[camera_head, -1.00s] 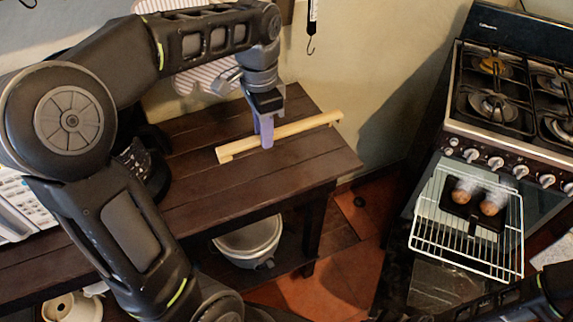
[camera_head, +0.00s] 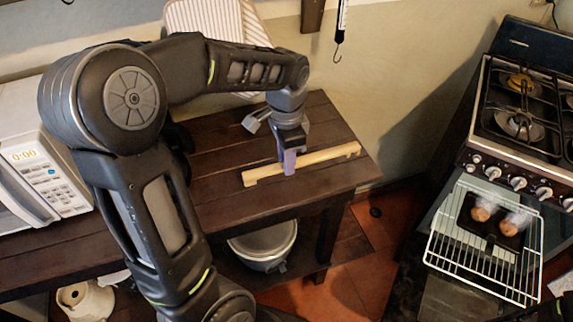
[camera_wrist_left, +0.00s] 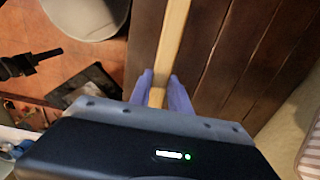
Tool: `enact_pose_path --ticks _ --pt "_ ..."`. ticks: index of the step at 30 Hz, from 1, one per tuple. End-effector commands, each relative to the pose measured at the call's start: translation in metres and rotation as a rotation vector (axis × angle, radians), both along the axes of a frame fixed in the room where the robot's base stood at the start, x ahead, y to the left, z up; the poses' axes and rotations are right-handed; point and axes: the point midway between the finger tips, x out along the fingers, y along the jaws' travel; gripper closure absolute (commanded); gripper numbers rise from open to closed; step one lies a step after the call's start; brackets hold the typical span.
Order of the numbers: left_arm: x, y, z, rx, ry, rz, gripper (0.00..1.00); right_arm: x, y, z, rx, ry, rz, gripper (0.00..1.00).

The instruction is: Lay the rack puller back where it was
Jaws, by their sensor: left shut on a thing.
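The rack puller (camera_head: 325,156) is a long pale wooden stick with a notched end. It lies along or just above the dark wooden table (camera_head: 235,205), near its right end; I cannot tell whether it touches the top. My left gripper (camera_head: 289,162) comes down from above and is shut on the stick near its middle. In the left wrist view the stick (camera_wrist_left: 172,40) runs away between the two purple fingers of the gripper (camera_wrist_left: 160,92). The part of the stick between the fingers is partly hidden. My right gripper is not seen.
A microwave (camera_head: 45,170) stands at the table's left. A stove (camera_head: 520,110) is at the right, with a pulled-out wire rack (camera_head: 455,255) bearing a dark tray of steaming round items (camera_head: 492,222). A pot (camera_head: 265,245) sits under the table. The tabletop around the stick is clear.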

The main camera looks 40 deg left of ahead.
Motion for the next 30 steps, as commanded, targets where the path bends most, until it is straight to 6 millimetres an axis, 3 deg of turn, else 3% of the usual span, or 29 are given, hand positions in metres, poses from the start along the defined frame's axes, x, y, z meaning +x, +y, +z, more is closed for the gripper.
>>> enact_pose_path --ticks 6,29,30 --pt "0.0 0.0 -0.023 0.001 0.001 0.0 1.0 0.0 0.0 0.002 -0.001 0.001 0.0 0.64" --pt "0.0 0.0 -0.035 0.0 0.0 0.0 1.0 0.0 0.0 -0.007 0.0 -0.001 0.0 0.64" --pt "0.0 0.0 -0.035 0.0 0.0 0.0 0.75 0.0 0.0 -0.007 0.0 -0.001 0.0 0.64"
